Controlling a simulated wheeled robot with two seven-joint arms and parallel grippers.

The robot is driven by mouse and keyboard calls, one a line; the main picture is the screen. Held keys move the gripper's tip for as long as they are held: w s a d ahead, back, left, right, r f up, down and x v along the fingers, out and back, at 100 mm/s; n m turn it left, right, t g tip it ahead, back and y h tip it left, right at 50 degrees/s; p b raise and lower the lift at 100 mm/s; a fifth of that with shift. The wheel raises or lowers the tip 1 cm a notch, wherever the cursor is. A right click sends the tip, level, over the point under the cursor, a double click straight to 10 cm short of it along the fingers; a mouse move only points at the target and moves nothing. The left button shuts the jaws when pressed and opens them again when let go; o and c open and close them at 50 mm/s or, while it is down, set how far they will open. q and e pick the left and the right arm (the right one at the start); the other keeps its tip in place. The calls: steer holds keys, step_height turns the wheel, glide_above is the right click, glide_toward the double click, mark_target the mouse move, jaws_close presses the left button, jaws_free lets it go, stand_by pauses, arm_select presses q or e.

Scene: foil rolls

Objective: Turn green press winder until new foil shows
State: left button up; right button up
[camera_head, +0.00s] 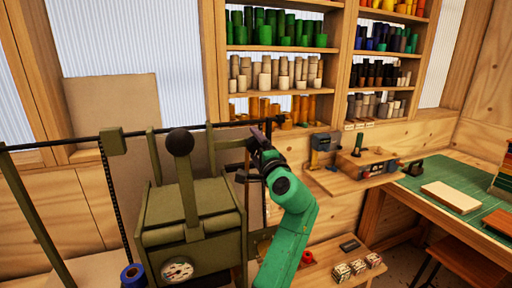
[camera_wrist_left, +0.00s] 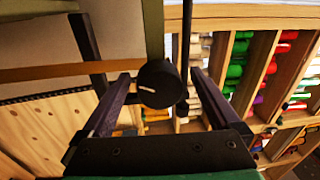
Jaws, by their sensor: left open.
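The olive-green press (camera_head: 192,222) stands at the left in the head view, with a round dial on its front and a lever topped by a black ball. A long dark shaft (camera_head: 85,138) runs across its top. My left gripper (camera_head: 258,138) is at the right end of this shaft. In the left wrist view the left gripper (camera_wrist_left: 160,78) is open. A round black knob (camera_wrist_left: 158,84) with a pale mark, apparently the winder's, shows between its fingers, with gaps on both sides. The knob is not clear in the head view. My right gripper is out of view.
A blue roll (camera_head: 133,275) sits low in front of the press. Shelves of coloured foil rolls (camera_head: 275,28) line the wall behind. A wooden bench (camera_head: 345,181) with a small device and a green-topped table (camera_head: 430,180) stand at the right.

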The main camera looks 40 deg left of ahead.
arm_select(q)
steer(key=b+v, duration=0.1)
steer(key=v, duration=0.1)
steer(key=b+v, duration=0.1)
steer(key=v, duration=0.1)
steer(key=f+b+v, duration=0.1)
steer(key=v, duration=0.1)
steer(key=shift+w, duration=0.1)
steer(key=b, duration=0.3)
glide_toward(257, 151)
steer(key=d, duration=0.1)
steer(key=s+d, duration=0.1)
steer(key=d, duration=0.1)
steer(key=shift+s+r, duration=0.35)
steer(key=shift+s, duration=0.05)
steer(key=shift+c, duration=0.2)
